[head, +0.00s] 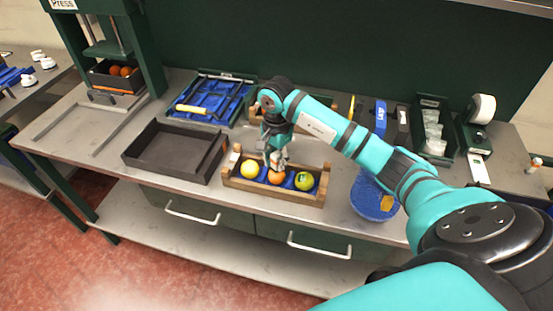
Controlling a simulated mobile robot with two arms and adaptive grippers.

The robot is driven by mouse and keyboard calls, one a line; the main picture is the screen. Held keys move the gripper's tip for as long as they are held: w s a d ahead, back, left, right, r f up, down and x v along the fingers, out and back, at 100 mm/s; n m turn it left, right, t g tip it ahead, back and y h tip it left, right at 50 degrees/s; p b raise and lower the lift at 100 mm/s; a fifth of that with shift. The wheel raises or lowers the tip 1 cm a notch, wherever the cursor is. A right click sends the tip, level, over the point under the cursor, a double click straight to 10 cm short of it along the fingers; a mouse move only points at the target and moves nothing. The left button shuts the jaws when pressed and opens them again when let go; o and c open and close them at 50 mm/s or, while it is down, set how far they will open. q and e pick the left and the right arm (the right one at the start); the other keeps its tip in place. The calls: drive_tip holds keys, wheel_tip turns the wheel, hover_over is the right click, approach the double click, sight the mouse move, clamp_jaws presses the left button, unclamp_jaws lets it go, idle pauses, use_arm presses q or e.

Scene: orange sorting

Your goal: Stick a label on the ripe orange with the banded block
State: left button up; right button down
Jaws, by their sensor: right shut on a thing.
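A wooden crate (273,191) with a blue lining stands near the front of the bench. It holds a yellow fruit (249,168) at left, the ripe orange (276,178) in the middle and a green-yellow fruit (304,181) at right. My right gripper (277,161) points down just above the orange. It is shut on a small pale and reddish piece, which looks like the banded block (278,157). The fingers hide much of it, and I cannot tell whether it touches the orange. No label can be made out. My left gripper is out of view.
An empty black tray (150,171) lies left of the crate. A blue tool tray (209,97) is behind it. A blue bowl (372,202) stands right of the crate. A roll dispenser (474,132) is at far right, and a press (118,50) at far left.

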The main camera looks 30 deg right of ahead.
drive_tip(key=shift+f+b, duration=0.55)
idle(0.8)
drive_tip(key=shift+f, duration=0.1)
idle(1.4)
drive_tip(key=shift+r+p, duration=0.4)
drive_tip(key=shift+r, duration=0.7)
drive_tip(key=shift+r+p, duration=1.2)
drive_tip(key=shift+r, duration=1.25)
